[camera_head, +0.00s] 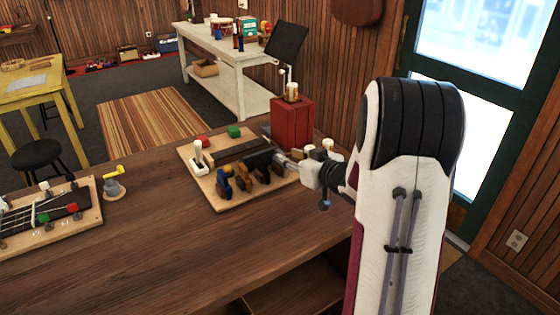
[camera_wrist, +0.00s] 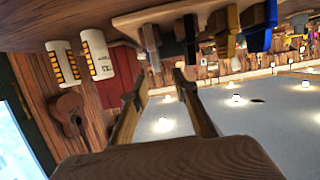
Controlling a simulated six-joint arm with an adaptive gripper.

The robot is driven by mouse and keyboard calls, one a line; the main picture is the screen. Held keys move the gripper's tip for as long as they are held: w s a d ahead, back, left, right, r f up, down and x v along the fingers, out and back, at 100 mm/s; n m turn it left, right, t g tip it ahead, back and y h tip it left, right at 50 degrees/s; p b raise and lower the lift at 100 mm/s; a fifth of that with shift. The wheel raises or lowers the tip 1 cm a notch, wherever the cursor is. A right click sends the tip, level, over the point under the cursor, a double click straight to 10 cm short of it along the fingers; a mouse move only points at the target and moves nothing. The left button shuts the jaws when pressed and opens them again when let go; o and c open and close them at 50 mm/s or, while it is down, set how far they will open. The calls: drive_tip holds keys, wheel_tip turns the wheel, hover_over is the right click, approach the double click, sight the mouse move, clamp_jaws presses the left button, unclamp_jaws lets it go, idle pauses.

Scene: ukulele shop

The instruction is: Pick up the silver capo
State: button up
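Several capos stand in a row on a wooden board (camera_head: 225,200) on the dark table. In the wrist view, which is turned over, a grey capo (camera_wrist: 151,42) that looks like the silver one stands at the left end of the row. It is just beyond my fingertips. In the head view I cannot pick it out clearly beside my gripper. My gripper (camera_wrist: 160,82) is open, with an empty gap between its fingers. In the head view my gripper (camera_head: 262,158) is low over the board's right part, close to the capos.
A blue capo (camera_head: 224,186) and a gold capo (camera_head: 243,180) stand left of my gripper. A red box (camera_head: 292,124) stands close behind the board. Another board with a fretboard (camera_head: 45,218) lies at the table's left. The table's front middle is clear.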

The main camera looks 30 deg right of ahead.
sight(280, 151)
drive_tip(key=shift+w+f, duration=0.2)
drive_tip(key=shift+w, duration=0.5)
drive_tip(key=shift+w+f, duration=0.1)
drive_tip(key=shift+w, duration=0.05)
drive_tip(key=shift+d+f+x, duration=0.1)
drive_tip(key=shift+x, duration=1.1)
drive_tip(key=shift+d+f+x, duration=0.1)
drive_tip(key=shift+f+x, duration=0.05)
drive_tip(key=shift+x, duration=1.1)
clamp_jaws()
